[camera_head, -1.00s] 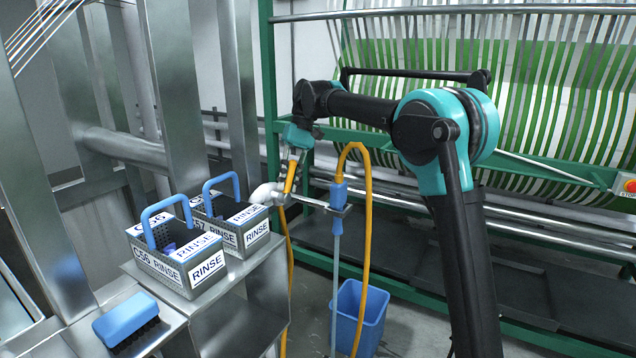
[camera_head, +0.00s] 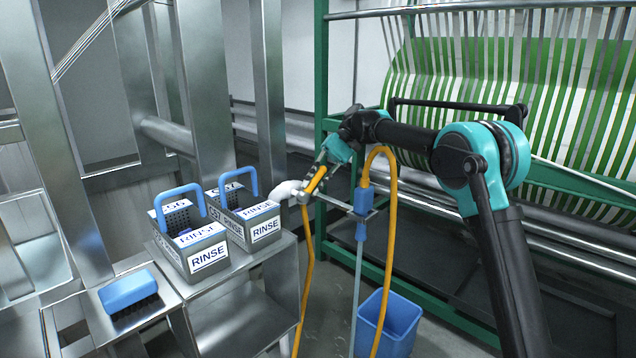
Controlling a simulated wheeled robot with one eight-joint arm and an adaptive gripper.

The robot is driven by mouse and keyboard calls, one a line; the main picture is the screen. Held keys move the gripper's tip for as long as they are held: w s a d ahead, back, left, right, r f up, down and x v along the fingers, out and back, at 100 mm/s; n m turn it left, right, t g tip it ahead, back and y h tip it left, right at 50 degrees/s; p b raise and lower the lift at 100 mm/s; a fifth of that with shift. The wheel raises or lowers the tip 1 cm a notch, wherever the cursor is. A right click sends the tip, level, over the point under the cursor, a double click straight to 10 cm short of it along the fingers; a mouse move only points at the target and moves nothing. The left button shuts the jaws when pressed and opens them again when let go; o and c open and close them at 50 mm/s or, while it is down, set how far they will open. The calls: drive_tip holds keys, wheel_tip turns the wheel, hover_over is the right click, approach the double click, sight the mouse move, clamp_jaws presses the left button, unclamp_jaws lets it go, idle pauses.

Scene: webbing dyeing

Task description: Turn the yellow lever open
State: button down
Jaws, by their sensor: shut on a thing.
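The yellow lever (camera_head: 316,180) stands at the metal valve beside the end of a white pipe (camera_head: 286,192), near the middle of the view. It tilts up and to the right. My gripper (camera_head: 321,170) comes down from the upper right and is shut on the lever's upper part. The fingers partly hide the lever.
Two grey baskets with blue handles and RINSE labels (camera_head: 208,262) stand on a metal stand left of the valve. A blue brush (camera_head: 127,290) lies at the lower left. A yellow hose (camera_head: 392,250) loops over a blue-handled wand (camera_head: 362,200) right of the lever. A blue bin (camera_head: 402,322) stands below.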

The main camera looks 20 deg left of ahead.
drive_tip(key=c, duration=1.4)
unclamp_jaws()
wheel_tip(320, 180, up, 10)
